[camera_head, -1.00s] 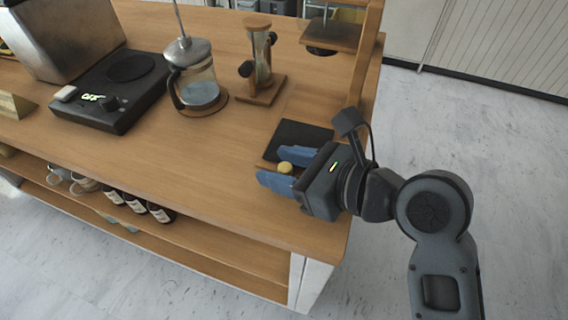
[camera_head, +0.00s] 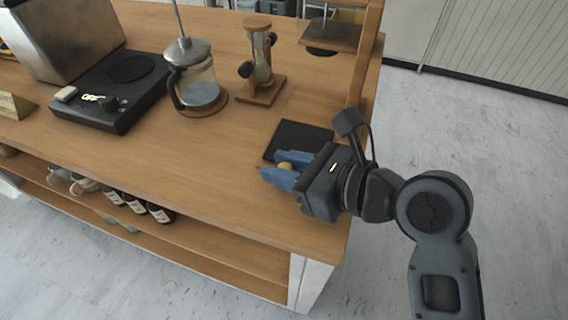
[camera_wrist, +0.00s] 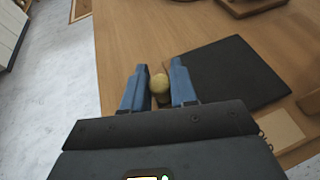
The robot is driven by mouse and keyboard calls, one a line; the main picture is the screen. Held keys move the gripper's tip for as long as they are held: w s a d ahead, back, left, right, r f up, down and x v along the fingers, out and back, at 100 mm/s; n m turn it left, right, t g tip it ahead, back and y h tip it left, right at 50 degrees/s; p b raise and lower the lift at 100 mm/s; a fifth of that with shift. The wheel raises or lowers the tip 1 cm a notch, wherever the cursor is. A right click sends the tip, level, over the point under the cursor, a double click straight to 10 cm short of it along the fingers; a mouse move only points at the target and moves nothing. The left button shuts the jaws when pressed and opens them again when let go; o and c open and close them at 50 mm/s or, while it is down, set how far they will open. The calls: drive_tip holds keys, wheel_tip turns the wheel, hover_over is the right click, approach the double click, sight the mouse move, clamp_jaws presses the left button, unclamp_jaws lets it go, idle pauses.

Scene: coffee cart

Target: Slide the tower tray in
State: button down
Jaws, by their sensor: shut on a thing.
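The tower tray (camera_head: 298,138) is a flat dark panel low on the wooden counter, in front of the wooden tower (camera_head: 364,62). In the wrist view the tray (camera_wrist: 226,72) lies to the right of my fingers. A round yellowish knob (camera_head: 285,166) sits between my blue fingertips; it also shows in the wrist view (camera_wrist: 159,84). My gripper (camera_head: 283,168) is shut on the knob, near the counter's front right edge. In the wrist view my gripper (camera_wrist: 158,85) has one finger on each side of it. The join between knob and tray is hidden.
A black scale (camera_head: 115,92) is at left. Mugs and bottles (camera_head: 138,203) sit on the shelf below. The counter's front middle is clear.

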sight(300, 145)
drive_tip(key=shift+w+d+r+p, duration=0.1)
drive_tip(key=shift+w+r+p, duration=0.05)
drive_tip(key=shift+w+p, duration=0.2)
drive_tip(key=w+p, duration=0.1)
drive_tip(key=w, duration=0.1)
drive_tip(key=w+d+p, duration=0.1)
drive_tip(key=w+p, duration=0.1)
drive_tip(key=w+d+p, duration=0.1)
drive_tip(key=w, duration=0.1)
drive_tip(key=shift+d, duration=0.1)
drive_tip(key=shift+w+d, duration=0.1)
drive_tip(key=shift+w, duration=0.1)
drive_tip(key=shift+f, duration=0.2)
drive_tip(key=c, duration=1)
unclamp_jaws()
drive_tip(key=shift+d+r, duration=0.1)
drive_tip(key=v, duration=0.7)
drive_tip(key=shift+s+d+r, duration=0.1)
drive_tip(key=shift+s+d, duration=0.1)
